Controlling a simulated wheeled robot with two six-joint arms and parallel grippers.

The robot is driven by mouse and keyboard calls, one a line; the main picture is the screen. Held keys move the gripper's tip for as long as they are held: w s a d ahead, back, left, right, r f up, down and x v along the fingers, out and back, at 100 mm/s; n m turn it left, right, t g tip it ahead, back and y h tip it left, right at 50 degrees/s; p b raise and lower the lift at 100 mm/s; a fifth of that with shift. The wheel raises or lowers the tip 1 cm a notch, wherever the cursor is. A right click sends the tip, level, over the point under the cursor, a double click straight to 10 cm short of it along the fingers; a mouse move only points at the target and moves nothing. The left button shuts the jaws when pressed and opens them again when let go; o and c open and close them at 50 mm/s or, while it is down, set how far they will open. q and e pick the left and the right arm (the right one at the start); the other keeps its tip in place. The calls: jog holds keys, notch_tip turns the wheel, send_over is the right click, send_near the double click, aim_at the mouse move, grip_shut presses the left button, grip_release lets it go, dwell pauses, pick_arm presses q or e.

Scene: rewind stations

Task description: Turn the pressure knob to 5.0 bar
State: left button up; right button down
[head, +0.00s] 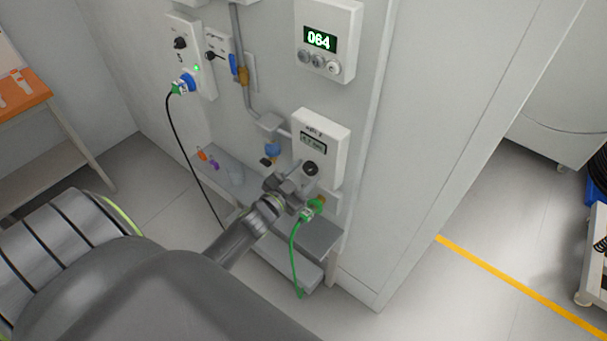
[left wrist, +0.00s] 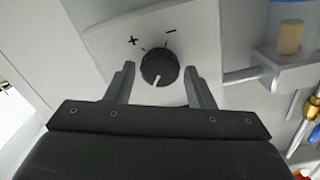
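The pressure knob (head: 311,168) is a black round knob low on a white wall unit (head: 320,132). Above it is a small grey display (head: 314,143), whose digits are too small to read surely. In the left wrist view the knob (left wrist: 160,62) has a white pointer mark toward the bottom, and "+" and "-" marks above it. My left gripper (head: 291,183) is just below and in front of the knob. Its two fingers (left wrist: 159,80) are open, one on each side of the knob, with gaps between. My right gripper is not in view.
A green connector (head: 312,208) with a green hose sits close by my left gripper. A blue-topped fitting (head: 272,150) and a grey shelf (head: 233,180) with small items are to the left. Another unit (head: 328,40) reading 064 is above. Open floor lies to the right.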

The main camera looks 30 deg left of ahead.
pick_arm(q)
jog(key=shift+o, duration=0.8)
jog(key=s+a+b, duration=0.1)
jog(key=s+b, duration=0.3)
jog(key=s, duration=1.3)
jog(key=shift+s+a+b, duration=0.15)
jog(key=shift+s+b, duration=0.05)
jog(key=shift+b, duration=0.1)
jog(key=s+a+f+n+g+y, duration=0.1)
jog(key=s+f+g, duration=0.15)
jog(key=f, duration=0.65)
jog(key=s+a+f+n+g+y, duration=0.1)
jog(key=s+a+f+n+g, duration=0.15)
jog(key=f, duration=0.65)
jog(key=s+a+f+g+y, duration=0.1)
jog(key=s+f+g, duration=0.15)
jog(key=f, duration=0.75)
jog(key=s+d+f+n+g, duration=0.1)
jog(key=s+d+f+g, duration=0.3)
jog(key=s+f, duration=0.4)
jog(key=s+d+f+n+g, duration=0.1)
jog(key=s+d+f+g, duration=0.3)
jog(key=s+f, duration=0.5)
jog(key=s+g, duration=0.1)
jog(key=s, duration=0.1)
jog(key=shift+s+f+h, duration=0.15)
jog(key=shift+s+h, duration=0.2)
jog(key=shift+h, duration=0.05)
